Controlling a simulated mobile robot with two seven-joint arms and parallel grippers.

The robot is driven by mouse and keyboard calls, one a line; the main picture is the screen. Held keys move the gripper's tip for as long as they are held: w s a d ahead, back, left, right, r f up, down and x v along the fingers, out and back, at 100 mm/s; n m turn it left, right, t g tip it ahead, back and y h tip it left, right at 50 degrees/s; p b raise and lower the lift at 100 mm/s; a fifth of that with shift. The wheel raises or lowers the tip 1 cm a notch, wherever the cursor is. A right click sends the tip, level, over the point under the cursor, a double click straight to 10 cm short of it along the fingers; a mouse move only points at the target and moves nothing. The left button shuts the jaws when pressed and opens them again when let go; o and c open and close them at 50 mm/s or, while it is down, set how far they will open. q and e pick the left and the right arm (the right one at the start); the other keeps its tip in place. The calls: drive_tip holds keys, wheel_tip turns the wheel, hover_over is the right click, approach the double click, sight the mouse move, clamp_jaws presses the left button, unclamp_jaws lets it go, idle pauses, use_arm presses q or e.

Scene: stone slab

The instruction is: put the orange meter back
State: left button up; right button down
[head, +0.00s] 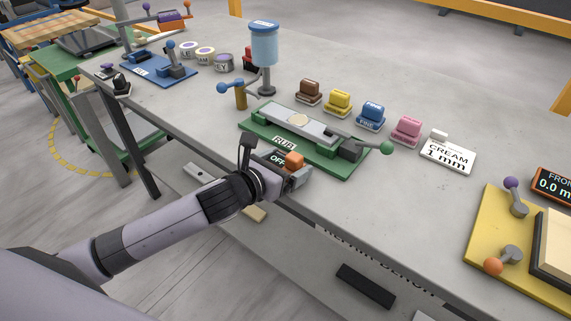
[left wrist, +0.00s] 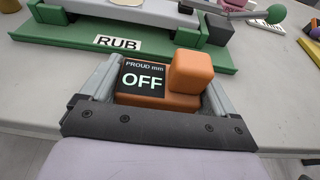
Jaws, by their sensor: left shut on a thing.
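The orange meter (head: 294,160) is in my left gripper in front of the green rubbing station (head: 352,171). In the left wrist view the orange meter (left wrist: 187,101) has a dark screen reading "PROUD mm OFF" and a raised orange block at its right. My left gripper (head: 285,173) is shut on it, one finger along each side, also in the left wrist view (left wrist: 160,95). It is at the table's front edge; whether the meter touches the tabletop I cannot tell. My right gripper is not in view.
The green station marked "RUB" (left wrist: 118,43) lies just beyond the meter. Behind it stand brown, yellow (head: 340,102), blue and pink blocks and a white "CREAM 1 mm" card (head: 448,155). A yellow board (head: 483,235) with a display behind is at right. Bare grey tabletop (head: 400,200) lies between.

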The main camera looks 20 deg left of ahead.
use_arm(q)
drive_tip(key=shift+f, duration=0.15)
drive_tip(key=o, duration=1)
drive_tip(key=shift+c, duration=0.2)
drive_tip(key=v, duration=1.2)
drive_tip(key=s+f+m+g+y, duration=0.1)
drive_tip(key=s+f+m, duration=0.3)
drive_tip(key=f+m, duration=0.3)
drive_tip(key=s+f+m+g+y, duration=0.1)
drive_tip(key=s+f+m, duration=0.4)
drive_tip(key=m, duration=1)
drive_tip(key=s+f+m+g, duration=0.1)
drive_tip(key=s+f+m, duration=0.3)
drive_tip(key=f+m, duration=0.5)
drive_tip(key=m, duration=0.3)
drive_tip(key=shift+s+a+y, duration=0.35)
drive_tip(key=shift+y, duration=0.05)
